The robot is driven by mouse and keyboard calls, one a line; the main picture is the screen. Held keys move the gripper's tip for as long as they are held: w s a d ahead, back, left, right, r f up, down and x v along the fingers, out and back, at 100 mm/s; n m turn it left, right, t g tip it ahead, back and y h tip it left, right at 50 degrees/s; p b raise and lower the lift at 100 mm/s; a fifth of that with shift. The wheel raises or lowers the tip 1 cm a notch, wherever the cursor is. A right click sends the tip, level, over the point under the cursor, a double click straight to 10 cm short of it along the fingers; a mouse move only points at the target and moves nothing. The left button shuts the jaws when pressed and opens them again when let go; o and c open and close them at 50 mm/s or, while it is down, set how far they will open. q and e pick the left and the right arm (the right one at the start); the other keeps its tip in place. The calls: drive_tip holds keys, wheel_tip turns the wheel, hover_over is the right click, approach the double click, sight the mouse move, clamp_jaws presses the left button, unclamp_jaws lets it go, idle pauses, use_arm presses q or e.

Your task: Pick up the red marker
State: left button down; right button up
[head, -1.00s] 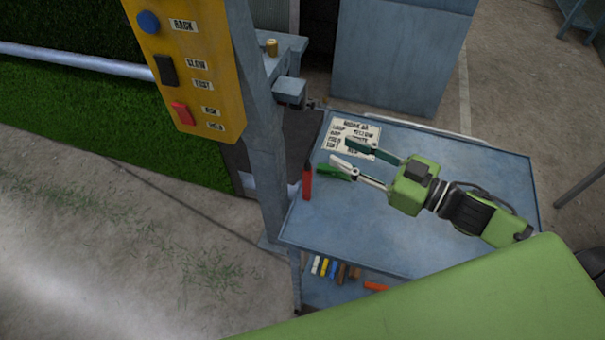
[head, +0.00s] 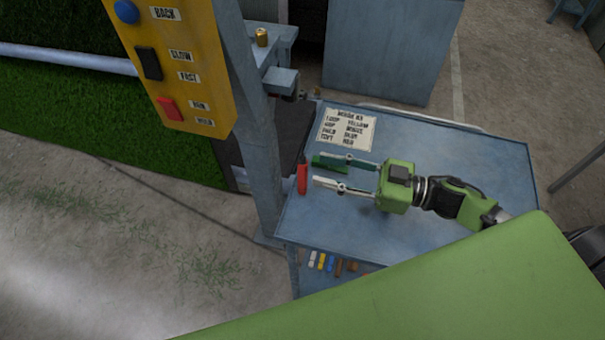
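The red marker (head: 302,180), with a dark upper end, is at the left edge of the blue table (head: 430,232). I cannot tell whether it stands or lies. My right gripper (head: 319,169) reaches in from the right over the table, its fingers pointing left. It is open, with one dark green finger and one white finger spread apart. The fingertips are just right of the red marker, and the marker is not held. A green object (head: 325,162) lies by the dark finger, which partly overlaps it. My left gripper is not in view.
A printed sheet (head: 347,127) lies at the table's back left. A blue post (head: 262,150) with a yellow button panel (head: 178,65) stands close on the left. Several coloured sticks (head: 331,263) sit on a lower shelf. The table's right half is mostly clear.

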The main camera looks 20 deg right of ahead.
sight(307, 166)
drive_tip(key=shift+w+a+r, duration=0.15)
drive_tip(key=shift+w+a, duration=0.15)
drive_tip(key=shift+a, duration=0.25)
drive_tip(key=p+x, duration=0.1)
drive_tip(key=x, duration=0.3)
drive_tip(key=shift+w+a+p, duration=0.15)
drive_tip(key=shift+w+p, duration=0.05)
drive_tip(key=shift+p, duration=0.1)
drive_tip(key=shift+a, duration=0.2)
clamp_jaws()
